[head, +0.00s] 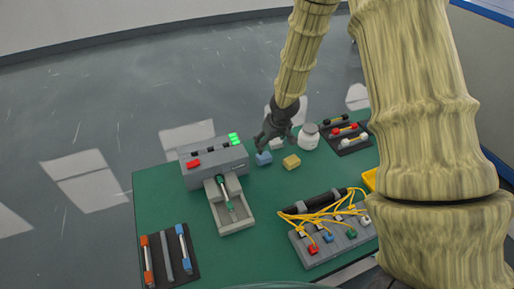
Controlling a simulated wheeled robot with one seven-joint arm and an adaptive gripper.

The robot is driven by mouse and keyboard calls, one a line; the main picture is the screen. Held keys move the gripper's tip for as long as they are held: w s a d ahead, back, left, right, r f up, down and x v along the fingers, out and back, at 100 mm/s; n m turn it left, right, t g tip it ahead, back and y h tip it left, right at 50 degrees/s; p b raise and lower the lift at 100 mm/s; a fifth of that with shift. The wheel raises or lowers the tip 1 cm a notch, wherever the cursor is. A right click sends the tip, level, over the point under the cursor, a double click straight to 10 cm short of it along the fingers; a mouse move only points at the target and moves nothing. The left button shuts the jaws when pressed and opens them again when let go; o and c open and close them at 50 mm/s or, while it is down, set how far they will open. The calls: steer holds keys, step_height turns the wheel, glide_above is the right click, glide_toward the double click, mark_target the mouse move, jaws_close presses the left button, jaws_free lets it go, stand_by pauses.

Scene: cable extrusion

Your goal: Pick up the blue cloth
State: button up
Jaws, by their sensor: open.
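The blue cloth (264,159) shows as a small, light-blue folded piece lying on the green table, just right of the grey machine. My gripper (268,143) is dark grey, points down and is open. Its fingertips are just above and behind the cloth in the picture. I cannot tell whether they touch it. No object shows between the fingers.
A yellow piece (292,162) lies right of the blue one; a white piece (277,144) is behind. A white jar (309,137) stands further right. The grey machine (213,165) is left. A cable block (330,237) is in front. Green table (270,205) between is clear.

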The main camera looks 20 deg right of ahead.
glide_above(264, 156)
steer(key=s, duration=0.2)
steer(key=shift+w+d+f+p, duration=0.1)
steer(key=shift+d+f+p, duration=0.1)
steer(key=shift+f, duration=1.05)
steer(key=shift+w+d+f+p, duration=0.1)
steer(key=shift+d+f+p, duration=0.05)
steer(key=shift+f, duration=1.1)
steer(key=shift+w+a+f+p, duration=0.2)
steer(key=shift+f+p, duration=0.15)
steer(key=shift+f, duration=0.35)
steer(key=shift+w+a+f+p, duration=0.1)
steer(key=shift+a+f+p, duration=0.15)
steer(key=shift+f, duration=0.45)
steer(key=shift+p+x, duration=0.3)
steer(key=shift+x, duration=0.9)
steer(key=c, duration=0.9)
